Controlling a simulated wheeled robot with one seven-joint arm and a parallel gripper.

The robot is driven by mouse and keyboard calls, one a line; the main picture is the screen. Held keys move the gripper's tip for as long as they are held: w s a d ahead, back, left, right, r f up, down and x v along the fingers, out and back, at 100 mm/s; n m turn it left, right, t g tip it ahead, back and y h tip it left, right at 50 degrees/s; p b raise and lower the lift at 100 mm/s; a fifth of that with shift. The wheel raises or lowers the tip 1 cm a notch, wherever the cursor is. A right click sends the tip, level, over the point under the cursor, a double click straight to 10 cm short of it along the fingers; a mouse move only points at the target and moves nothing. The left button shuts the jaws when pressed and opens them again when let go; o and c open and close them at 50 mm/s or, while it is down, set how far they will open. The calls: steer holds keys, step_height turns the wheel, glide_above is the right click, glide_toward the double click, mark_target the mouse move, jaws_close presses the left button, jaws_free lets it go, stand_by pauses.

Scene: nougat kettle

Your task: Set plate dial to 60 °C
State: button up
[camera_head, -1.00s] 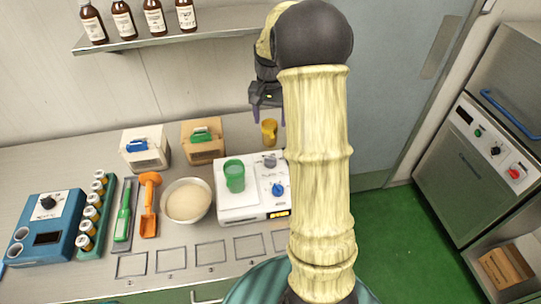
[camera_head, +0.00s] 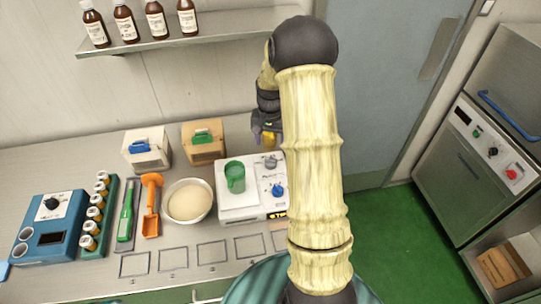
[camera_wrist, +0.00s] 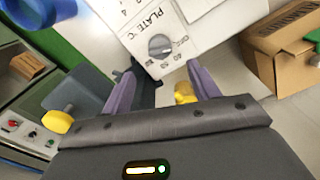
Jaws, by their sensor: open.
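The plate dial is a grey round knob (camera_wrist: 160,46) on the white hot plate, beside the printed words "PLATE °C" and small scale numbers. Its exact setting is too small to read surely. In the head view the dial (camera_head: 270,162) is at the back of the hot plate (camera_head: 237,215), behind the blue knob (camera_head: 278,190). My gripper (camera_wrist: 160,69) is open, with its two purple fingers pointing toward the dial and nothing between their tips. In the head view my gripper (camera_head: 265,136) is just behind the hot plate, partly hidden by my arm.
A green cup (camera_head: 235,176) stands on the hot plate. A cardboard box (camera_wrist: 272,50) stands to the right in the wrist view. A bowl of pale powder (camera_head: 188,203) stands left of the hot plate.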

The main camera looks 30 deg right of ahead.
mark_target(270, 159)
step_height(270, 159, down, 9)
steer(key=shift+r+p, duration=0.2)
steer(key=shift+p, duration=0.75)
steer(key=shift+c, duration=0.4)
steer(key=c, duration=0.9)
